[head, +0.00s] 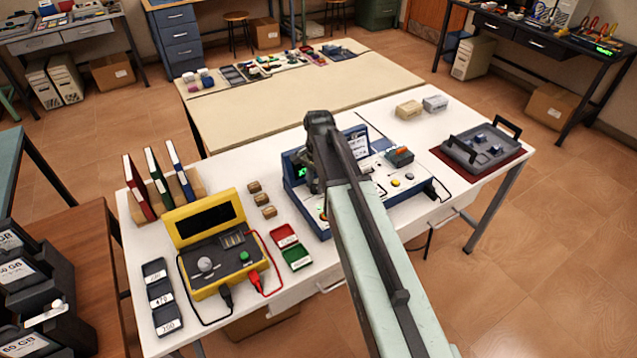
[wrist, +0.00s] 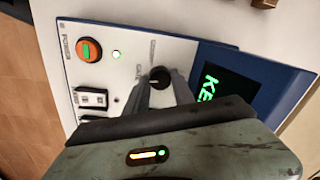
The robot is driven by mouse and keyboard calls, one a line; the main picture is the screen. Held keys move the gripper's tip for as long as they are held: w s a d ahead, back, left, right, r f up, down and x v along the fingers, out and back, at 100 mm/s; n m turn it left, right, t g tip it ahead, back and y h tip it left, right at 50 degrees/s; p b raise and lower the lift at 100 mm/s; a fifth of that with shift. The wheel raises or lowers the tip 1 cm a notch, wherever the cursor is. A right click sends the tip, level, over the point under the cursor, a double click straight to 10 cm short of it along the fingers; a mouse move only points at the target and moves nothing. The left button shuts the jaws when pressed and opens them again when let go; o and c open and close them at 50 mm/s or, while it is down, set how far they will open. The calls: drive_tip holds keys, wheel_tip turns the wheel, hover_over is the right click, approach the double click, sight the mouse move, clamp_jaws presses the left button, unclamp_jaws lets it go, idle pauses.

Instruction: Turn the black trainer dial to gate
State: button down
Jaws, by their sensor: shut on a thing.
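The blue-framed trainer (head: 294,190) with a white panel stands on the white table, partly hidden behind my arm in the head view. In the wrist view its white panel (wrist: 190,52) shows the black dial (wrist: 159,76) between my fingertips. My gripper (wrist: 160,85) is shut on the dial, one finger on each side. Small lettering is printed around the dial; I cannot read it fully or tell where the dial points. A dark screen (wrist: 232,92) beside it shows green letters beginning "KE". In the head view my gripper (head: 318,185) is over the trainer, its fingertips mostly hidden.
On the panel are an orange-ringed green button (wrist: 89,49) and a black-and-white switch (wrist: 92,98). A yellow meter case (head: 215,245) with red and black leads stands left on the table. A grey tray (head: 480,150) lies at the right.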

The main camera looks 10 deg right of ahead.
sight(315, 187)
drive_tip(key=shift+a+m, duration=0.25)
drive_tip(key=shift+m, duration=0.75)
drive_tip(key=shift+w, duration=0.1)
drive_tip(key=c, duration=1.1)
unclamp_jaws()
drive_tip(key=shift+a, duration=0.1)
drive_tip(key=shift+o, duration=0.2)
drive_tip(key=r+p, duration=0.8)
drive_tip(key=shift+s+d, duration=0.2)
drive_tip(key=shift+d, duration=0.1)
drive_tip(key=shift+f, duration=0.1)
